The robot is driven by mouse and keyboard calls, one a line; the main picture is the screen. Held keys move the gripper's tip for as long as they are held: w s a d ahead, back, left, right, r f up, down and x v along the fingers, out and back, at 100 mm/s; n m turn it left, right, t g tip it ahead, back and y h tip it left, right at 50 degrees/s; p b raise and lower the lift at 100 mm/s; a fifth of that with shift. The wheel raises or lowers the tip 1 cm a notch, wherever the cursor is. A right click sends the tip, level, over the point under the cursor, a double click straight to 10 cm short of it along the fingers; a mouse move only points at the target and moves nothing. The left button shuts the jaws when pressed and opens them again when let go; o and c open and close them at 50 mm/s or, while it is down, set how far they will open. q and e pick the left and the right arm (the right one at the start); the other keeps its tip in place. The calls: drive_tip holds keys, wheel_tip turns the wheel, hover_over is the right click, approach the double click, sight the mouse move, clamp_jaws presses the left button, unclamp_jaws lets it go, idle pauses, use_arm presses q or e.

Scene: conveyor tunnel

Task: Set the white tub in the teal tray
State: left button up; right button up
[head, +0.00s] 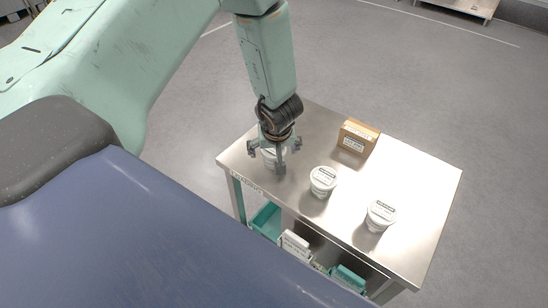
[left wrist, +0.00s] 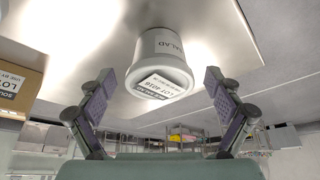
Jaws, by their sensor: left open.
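Several white tubs with printed lids stand on the metal table. One white tub (head: 270,154) at the table's left is partly hidden under my left gripper (head: 276,153). The left gripper is open, with its fingers spread around that tub's lid. In the left wrist view the tub (left wrist: 160,62) shows between the open fingers, apart from both. A second tub (head: 323,181) stands in the middle and a third (head: 380,215) further right. A teal tray (head: 266,221) sits below the tabletop on the left, partly hidden; another teal container (head: 349,276) is lower right. My right gripper is not in view.
A cardboard box (head: 357,138) stands at the table's back, near the middle tub. White boxes (head: 294,244) lie on the lower shelf between the teal containers. The tabletop (head: 425,185) is clear at the right. My blue body covers the lower left.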

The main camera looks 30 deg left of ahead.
use_arm(q)
drive_tip(key=shift+a, duration=0.2)
drive_tip(key=shift+w+f, duration=0.15)
drive_tip(key=shift+w, duration=0.15)
drive_tip(key=shift+c, duration=1.4)
drive_tip(key=shift+d, duration=0.2)
drive_tip(key=c, duration=0.3)
drive_tip(key=shift+s+a+r, duration=0.1)
drive_tip(key=shift+s+r, duration=0.1)
drive_tip(key=shift+s, duration=0.05)
drive_tip(key=c, duration=0.3)
drive_tip(key=shift+w+a+f, duration=0.1)
drive_tip(key=c, duration=0.3)
drive_tip(key=shift+w, duration=0.1)
drive_tip(key=shift+c, duration=1.1)
